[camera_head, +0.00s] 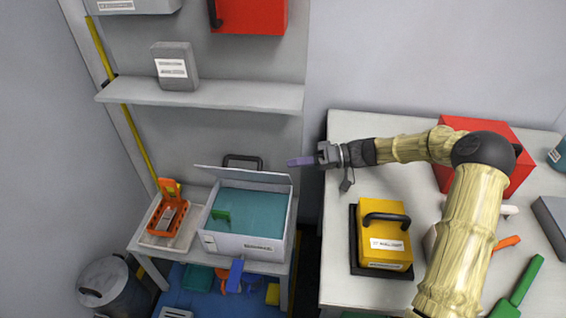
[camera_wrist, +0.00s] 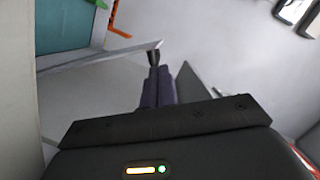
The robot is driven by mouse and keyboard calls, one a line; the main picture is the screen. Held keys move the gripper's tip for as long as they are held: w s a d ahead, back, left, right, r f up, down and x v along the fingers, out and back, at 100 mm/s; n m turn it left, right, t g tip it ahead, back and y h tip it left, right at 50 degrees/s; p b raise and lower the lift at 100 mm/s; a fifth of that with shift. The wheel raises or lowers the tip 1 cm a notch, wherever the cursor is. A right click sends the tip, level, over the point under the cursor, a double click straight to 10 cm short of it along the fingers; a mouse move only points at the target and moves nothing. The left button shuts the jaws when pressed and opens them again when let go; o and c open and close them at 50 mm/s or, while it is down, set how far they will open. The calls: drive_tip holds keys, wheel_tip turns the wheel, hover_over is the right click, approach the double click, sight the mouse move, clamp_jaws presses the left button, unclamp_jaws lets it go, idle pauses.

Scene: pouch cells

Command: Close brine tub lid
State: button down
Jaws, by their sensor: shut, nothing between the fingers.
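The brine tub (camera_head: 227,243) is a white box with teal liquid inside and a small green item at its left; it stands on a low bench. Its pale lid (camera_head: 225,172) is open, standing up along the tub's back edge. A black handle (camera_head: 243,158) shows behind the lid. My gripper (camera_head: 291,163) is to the right of the lid, near its upper right corner, with purple fingers shut and empty. In the wrist view, the lid (camera_wrist: 95,90) lies left of my fingers (camera_wrist: 157,80), and a black piece shows just beyond the fingertips. I cannot tell whether they touch.
An orange basket (camera_head: 170,214) stands in a tray left of the tub. A shelf (camera_head: 230,95) with a grey box is above. A worktable (camera_head: 335,240) at right holds a yellow case (camera_head: 383,228) and a red box (camera_head: 452,178). A metal bin (camera_head: 118,290) stands at lower left.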

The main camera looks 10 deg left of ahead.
drive_tip(key=v, duration=0.3)
drive_tip(key=shift+d, duration=0.2)
drive_tip(key=shift+r, duration=0.1)
